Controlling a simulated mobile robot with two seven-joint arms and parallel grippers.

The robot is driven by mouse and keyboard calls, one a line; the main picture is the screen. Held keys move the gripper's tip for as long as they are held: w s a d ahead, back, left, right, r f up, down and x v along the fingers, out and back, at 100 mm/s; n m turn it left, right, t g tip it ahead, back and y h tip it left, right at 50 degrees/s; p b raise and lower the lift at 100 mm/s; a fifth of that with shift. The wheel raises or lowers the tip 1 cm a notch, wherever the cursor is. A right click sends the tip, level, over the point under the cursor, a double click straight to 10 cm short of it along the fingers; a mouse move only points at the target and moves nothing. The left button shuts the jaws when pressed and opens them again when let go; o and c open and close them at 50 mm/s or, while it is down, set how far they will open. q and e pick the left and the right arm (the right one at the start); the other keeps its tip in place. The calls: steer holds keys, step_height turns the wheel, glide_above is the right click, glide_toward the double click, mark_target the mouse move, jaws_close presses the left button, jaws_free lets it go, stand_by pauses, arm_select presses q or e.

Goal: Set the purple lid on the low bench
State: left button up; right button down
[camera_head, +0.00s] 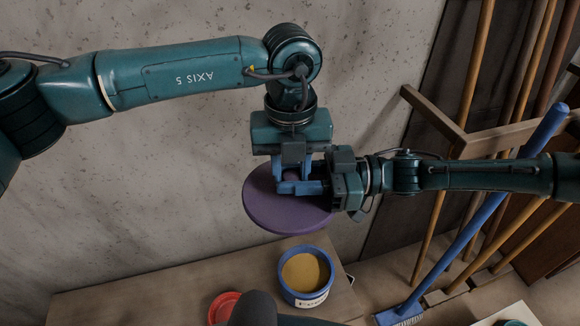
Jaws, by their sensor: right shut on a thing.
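The purple lid (285,215) is a round disc held in the air above and behind the low wooden bench (180,288). My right gripper (290,187) comes in from the right and is shut on the lid at its small knob. My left gripper (291,172) points down over the same knob from above. Its blue fingers appear spread either side of the knob, close to the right gripper's fingers. The fingers partly hide the knob and the lid's top.
A blue tub (304,293) with tan contents and a white label stands on the bench, below the lid in the picture. A red round object (222,306) is left of it, partly hidden. The bench's left part looks clear. A blue-handled broom (480,215) and wooden poles lean at right.

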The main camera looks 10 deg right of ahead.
arm_select(q)
steer(key=shift+a, duration=0.1)
steer(key=shift+c, duration=1.4)
arm_select(e)
steer(key=shift+d, duration=0.1)
arm_select(q)
steer(key=shift+c, duration=0.8)
arm_select(e)
steer(key=c, duration=1)
jaws_free()
steer(key=shift+c, duration=0.2)
